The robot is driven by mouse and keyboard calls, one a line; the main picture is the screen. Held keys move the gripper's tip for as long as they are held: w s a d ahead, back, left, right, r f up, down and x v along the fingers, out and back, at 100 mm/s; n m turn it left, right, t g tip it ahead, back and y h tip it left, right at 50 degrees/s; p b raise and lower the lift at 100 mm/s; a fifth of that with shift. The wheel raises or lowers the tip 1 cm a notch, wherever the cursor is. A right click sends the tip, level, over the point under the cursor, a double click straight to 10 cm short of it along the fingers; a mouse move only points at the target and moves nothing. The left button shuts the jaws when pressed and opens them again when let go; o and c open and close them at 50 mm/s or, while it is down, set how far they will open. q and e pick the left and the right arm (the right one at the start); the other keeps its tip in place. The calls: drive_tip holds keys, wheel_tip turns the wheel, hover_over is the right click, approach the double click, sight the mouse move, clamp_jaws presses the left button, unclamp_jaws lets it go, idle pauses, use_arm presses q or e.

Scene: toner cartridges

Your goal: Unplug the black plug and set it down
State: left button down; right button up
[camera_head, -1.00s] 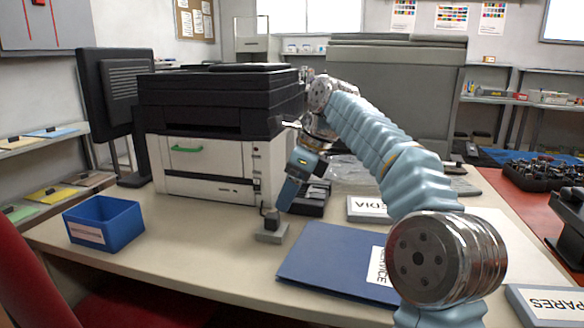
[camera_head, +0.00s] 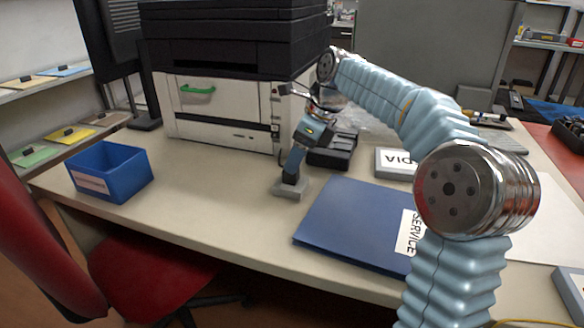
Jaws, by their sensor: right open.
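The black plug (camera_head: 290,181) stands upright on a small grey block (camera_head: 289,191) on the table, in front of the printer's right corner. My right gripper (camera_head: 292,173) reaches down from above, with its fingertips right at the plug's top. The gripper is open, and the fingers partly hide the plug. I cannot tell whether the fingers touch it. My left gripper is not in view.
The printer (camera_head: 215,110) stands close behind the gripper. A blue bin (camera_head: 125,180) is at the left, a blue folder (camera_head: 350,222) at the right. A black device (camera_head: 335,150) lies behind the gripper. The table front between bin and block is clear.

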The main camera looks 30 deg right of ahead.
sight(291, 177)
drive_tip(key=x, duration=0.5)
drive_tip(key=c, duration=1)
drive_tip(key=o, duration=0.4)
drive_tip(key=c, duration=0.4)
drive_tip(key=shift+r, duration=0.6)
drive_tip(key=shift+r+p, duration=0.25)
drive_tip(key=shift+p, duration=0.05)
